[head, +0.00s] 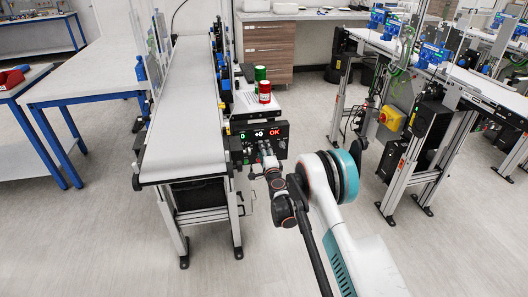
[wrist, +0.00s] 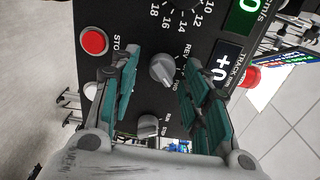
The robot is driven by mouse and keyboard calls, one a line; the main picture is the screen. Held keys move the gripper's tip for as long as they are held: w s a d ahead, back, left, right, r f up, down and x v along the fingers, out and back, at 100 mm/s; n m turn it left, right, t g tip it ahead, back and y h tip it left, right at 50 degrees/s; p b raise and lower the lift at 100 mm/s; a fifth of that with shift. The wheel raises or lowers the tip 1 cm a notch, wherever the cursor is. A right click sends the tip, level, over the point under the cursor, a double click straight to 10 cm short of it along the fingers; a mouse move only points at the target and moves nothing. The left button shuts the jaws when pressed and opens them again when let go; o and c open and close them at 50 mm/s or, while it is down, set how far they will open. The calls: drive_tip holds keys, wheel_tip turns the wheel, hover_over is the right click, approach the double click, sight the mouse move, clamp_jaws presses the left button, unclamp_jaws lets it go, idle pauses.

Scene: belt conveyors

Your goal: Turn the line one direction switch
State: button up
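The line one control box (head: 257,143) hangs at the near right end of the left conveyor and shows 0, +0 and OK. In the wrist view its dark panel (wrist: 215,45) appears turned sideways. The grey direction switch (wrist: 163,71), a round knob marked REV and FWD, lies between my fingers; I cannot tell its setting for certain. My gripper (wrist: 159,68) is open, with one teal finger to each side of the switch and gaps between. In the head view my gripper (head: 262,163) is at the box front, and the switch is too small to make out.
A red STOP button (wrist: 94,41), a speed dial (wrist: 178,10) and another grey knob (wrist: 148,125) surround the switch. The line one belt (head: 186,115) is empty.

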drive_tip(key=shift+s, duration=0.1)
drive_tip(key=v, duration=0.7)
drive_tip(key=shift+s, duration=0.2)
idle(0.3)
